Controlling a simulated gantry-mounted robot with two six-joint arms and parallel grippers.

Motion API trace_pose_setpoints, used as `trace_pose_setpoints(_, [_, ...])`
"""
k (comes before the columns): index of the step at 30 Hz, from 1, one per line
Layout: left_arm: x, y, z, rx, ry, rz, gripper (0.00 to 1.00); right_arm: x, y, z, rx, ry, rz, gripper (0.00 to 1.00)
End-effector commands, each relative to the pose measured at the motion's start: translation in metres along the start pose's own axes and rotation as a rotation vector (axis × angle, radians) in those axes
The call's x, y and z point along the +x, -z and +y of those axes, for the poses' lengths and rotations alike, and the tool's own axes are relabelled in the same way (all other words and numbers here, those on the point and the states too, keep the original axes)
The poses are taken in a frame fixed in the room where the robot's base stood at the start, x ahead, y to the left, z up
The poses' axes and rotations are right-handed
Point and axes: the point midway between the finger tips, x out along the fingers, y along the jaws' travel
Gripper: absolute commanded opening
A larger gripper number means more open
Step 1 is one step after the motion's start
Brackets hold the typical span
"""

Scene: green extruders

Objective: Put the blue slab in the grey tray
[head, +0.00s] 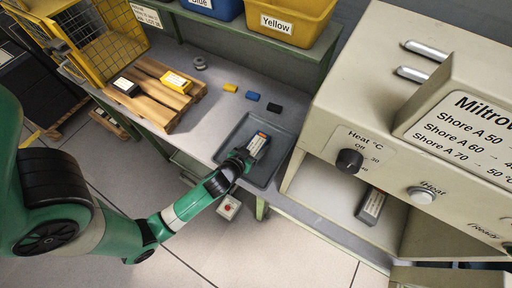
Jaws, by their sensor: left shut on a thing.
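The grey tray (281,150) is a shallow dark tray on the bench in the middle of the head view. My left gripper (245,154) reaches in from the lower left over the tray's left part. It is shut on a labelled slab (258,145), with a pale label and an orange patch. I take this for the blue slab, though little of its own colour shows. The slab is over the tray; I cannot tell whether it touches the floor of the tray. The gripper hides its lower end. My right gripper is not in view.
A wooden pallet (152,97) holds a black slab (126,87) and a yellow slab (176,82). Small yellow, blue (252,96) and black pieces lie behind the tray. The beige machine (365,110) stands close on the right, with a dark labelled slab (371,206) in its opening.

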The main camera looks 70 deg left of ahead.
Motion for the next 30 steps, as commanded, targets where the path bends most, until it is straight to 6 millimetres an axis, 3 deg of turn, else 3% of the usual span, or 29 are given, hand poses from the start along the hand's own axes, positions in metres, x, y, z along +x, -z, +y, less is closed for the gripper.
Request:
trace_pose_setpoints(6, [0.002, -0.003, 0.0, 0.0, -0.001, 0.002, 0.0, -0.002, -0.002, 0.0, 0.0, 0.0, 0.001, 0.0])
trace_pose_setpoints(7, [0.001, -0.002, 0.0, 0.0, -0.001, 0.0, 0.78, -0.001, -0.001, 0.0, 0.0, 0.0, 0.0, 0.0])
trace_pose_setpoints(11, [0.001, -0.002, 0.0, 0.0, -0.001, 0.0, 1.0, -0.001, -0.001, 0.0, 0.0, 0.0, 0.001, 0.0])
trace_pose_setpoints(21, [-0.005, 0.002, 0.001, 0.001, -0.002, -0.001, 1.0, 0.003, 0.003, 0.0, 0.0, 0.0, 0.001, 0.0])
trace_pose_setpoints(26, [-0.037, 0.002, 0.001, 0.003, -0.004, -0.002, 1.0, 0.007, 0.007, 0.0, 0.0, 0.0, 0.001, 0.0])
trace_pose_setpoints(30, [-0.073, 0.001, 0.002, 0.006, -0.006, -0.003, 1.0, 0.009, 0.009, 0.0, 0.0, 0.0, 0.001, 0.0])
